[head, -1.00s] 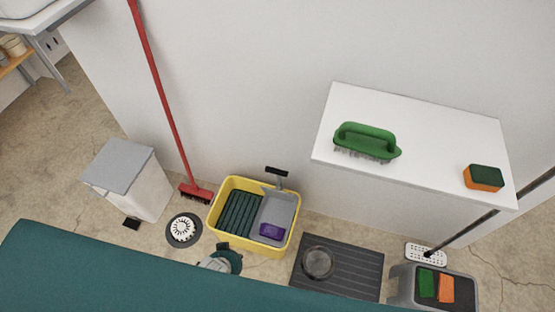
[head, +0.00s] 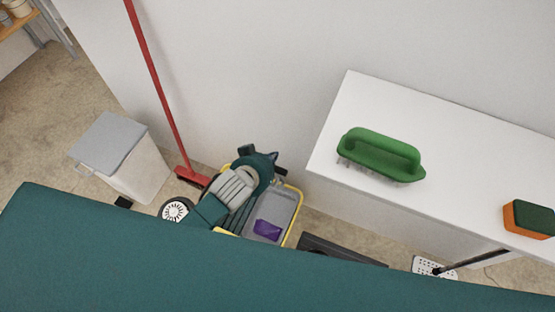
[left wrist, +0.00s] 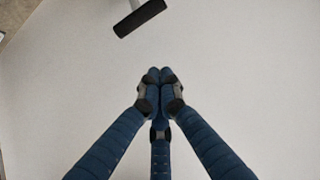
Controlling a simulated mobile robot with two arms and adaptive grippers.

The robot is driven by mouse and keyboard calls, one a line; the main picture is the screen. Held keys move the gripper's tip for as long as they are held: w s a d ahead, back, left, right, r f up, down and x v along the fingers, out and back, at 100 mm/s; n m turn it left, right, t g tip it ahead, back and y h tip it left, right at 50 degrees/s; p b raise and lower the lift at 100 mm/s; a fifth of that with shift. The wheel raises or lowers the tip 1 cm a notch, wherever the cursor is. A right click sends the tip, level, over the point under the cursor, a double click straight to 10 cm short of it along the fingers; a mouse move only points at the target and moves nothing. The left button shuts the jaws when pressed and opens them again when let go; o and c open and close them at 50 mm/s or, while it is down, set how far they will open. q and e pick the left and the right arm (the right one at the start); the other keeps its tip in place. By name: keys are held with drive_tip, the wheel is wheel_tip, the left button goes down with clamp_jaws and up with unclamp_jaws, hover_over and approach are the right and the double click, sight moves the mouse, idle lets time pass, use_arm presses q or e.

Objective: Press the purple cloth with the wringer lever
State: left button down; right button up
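The purple cloth (head: 267,229) lies in the grey wringer tray (head: 281,212) of the yellow bucket (head: 298,207). The wringer lever has a dark handle; in the head view it is mostly hidden behind my left gripper, with a dark end (head: 281,171) showing. In the left wrist view the black handle (left wrist: 139,17) is at the top, ahead of the fingertips and apart from them. My left gripper (head: 258,156) is over the left part of the bucket, beside the lever handle. Its fingers (left wrist: 160,76) are drawn together with nothing between them. My right gripper is not in view.
A red broom (head: 158,85) leans on the wall left of the bucket. A grey-lidded bin (head: 107,140) stands further left. A white shelf (head: 450,165) with a green brush (head: 380,157) and a sponge (head: 528,218) is at the right.

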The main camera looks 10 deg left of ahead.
use_arm(q)
drive_tip(key=w+f, duration=0.1)
drive_tip(key=f, duration=0.1)
drive_tip(key=w+f, duration=0.2)
drive_tip(key=f, duration=0.1)
drive_tip(key=w+d+f, duration=0.1)
drive_tip(key=f, duration=0.2)
drive_tip(key=shift+w+f, duration=0.15)
drive_tip(key=shift+w, duration=0.2)
drive_tip(key=shift+s+a+f, duration=0.1)
drive_tip(key=shift+s+f, duration=0.1)
drive_tip(key=shift+s, duration=0.15)
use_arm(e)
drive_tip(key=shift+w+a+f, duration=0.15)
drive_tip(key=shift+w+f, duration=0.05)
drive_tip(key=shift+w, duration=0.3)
